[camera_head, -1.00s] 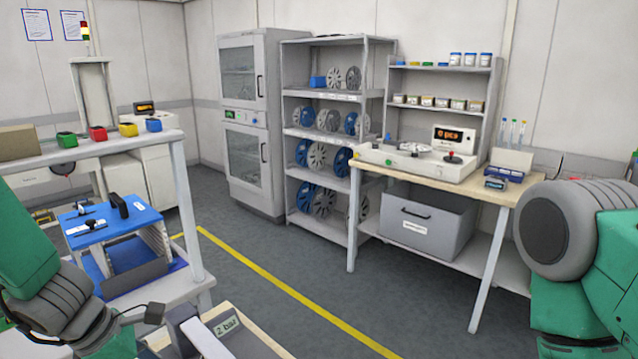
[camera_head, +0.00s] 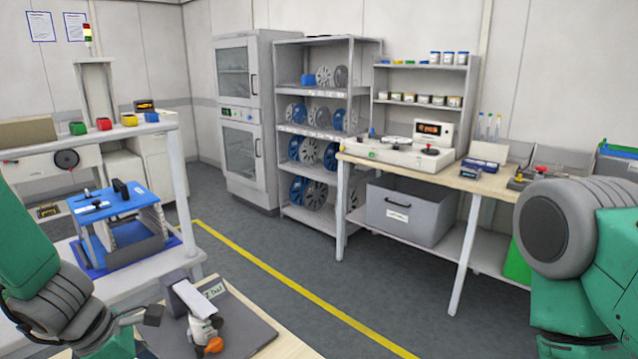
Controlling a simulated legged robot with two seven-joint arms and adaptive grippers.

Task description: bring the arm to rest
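My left arm comes in from the left edge, with green links and a dark grey ringed joint. A thin dark part (camera_head: 153,315) of mine with a small block at its tip sticks out to the right of it. The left gripper's two fingers cannot be made out, so its opening cannot be told. My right arm shows at the right edge as a big grey round joint and green links. Its gripper is out of view.
A reel shelf (camera_head: 300,225) and worktable (camera_head: 400,169) stand behind; floor between is clear.

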